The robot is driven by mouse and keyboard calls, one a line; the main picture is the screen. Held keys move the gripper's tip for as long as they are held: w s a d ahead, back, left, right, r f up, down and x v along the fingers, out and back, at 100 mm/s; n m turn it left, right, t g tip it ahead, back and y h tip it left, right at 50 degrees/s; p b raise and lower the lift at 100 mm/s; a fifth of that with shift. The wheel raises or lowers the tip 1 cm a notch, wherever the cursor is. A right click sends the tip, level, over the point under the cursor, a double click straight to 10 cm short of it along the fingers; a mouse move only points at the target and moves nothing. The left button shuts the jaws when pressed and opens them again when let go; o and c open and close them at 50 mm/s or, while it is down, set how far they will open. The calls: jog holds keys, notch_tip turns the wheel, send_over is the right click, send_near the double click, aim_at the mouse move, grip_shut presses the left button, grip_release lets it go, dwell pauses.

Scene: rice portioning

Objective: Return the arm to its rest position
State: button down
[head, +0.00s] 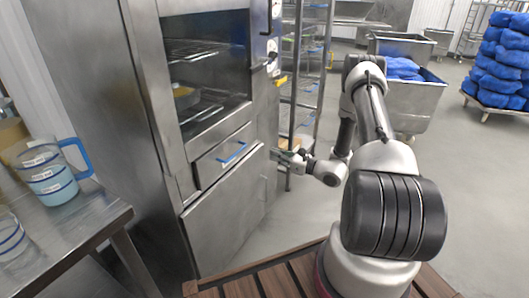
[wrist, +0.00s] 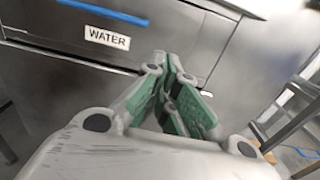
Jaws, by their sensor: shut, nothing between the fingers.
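My gripper (wrist: 166,60) is shut and empty, with its green-padded fingers meeting in the wrist view. In the head view my gripper (head: 277,155) is at the end of my bent arm, close to the front of the steel cabinet (head: 225,205). In the wrist view a white WATER label (wrist: 107,38) is on the cabinet front beyond the fingers. I cannot tell whether the fingertips touch the cabinet.
A steel table (head: 85,235) with measuring jugs (head: 50,178) stands at the left. A wire rack (head: 300,95) is behind the gripper. A steel bin (head: 415,105) holds blue bags, and more blue bags (head: 497,65) are stacked at the far right. The floor (head: 475,190) at right is clear.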

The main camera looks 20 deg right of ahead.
jog(key=s+a+f+n+g+y, duration=0.2)
jog(key=s+a+f+n+g, duration=0.15)
jog(key=s, duration=0.45)
jog(key=s+a+r+n+g, duration=0.1)
jog(key=s+r+n+g, duration=0.25)
jog(key=s, duration=0.25)
jog(key=s+a+r+n+g, duration=0.1)
jog(key=s+r+n+g, duration=0.2)
jog(key=s+g, duration=0.25)
jog(key=s+d+r+n+g+h, duration=0.2)
jog(key=s+d+r+n+h, duration=0.25)
jog(key=s+r+n, duration=0.4)
jog(key=s+d+r+n+g+h, duration=0.1)
jog(key=s+d+r+n+h, duration=0.35)
jog(key=r, duration=0.75)
jog(key=s+a+r+n+t+h, duration=0.2)
jog(key=r, duration=0.4)
jog(key=s+a+r+n+t+h, duration=0.2)
jog(key=r+n+t, duration=0.1)
jog(key=r, duration=0.3)
jog(key=shift+s+t, duration=0.35)
jog(key=shift+s, duration=0.05)
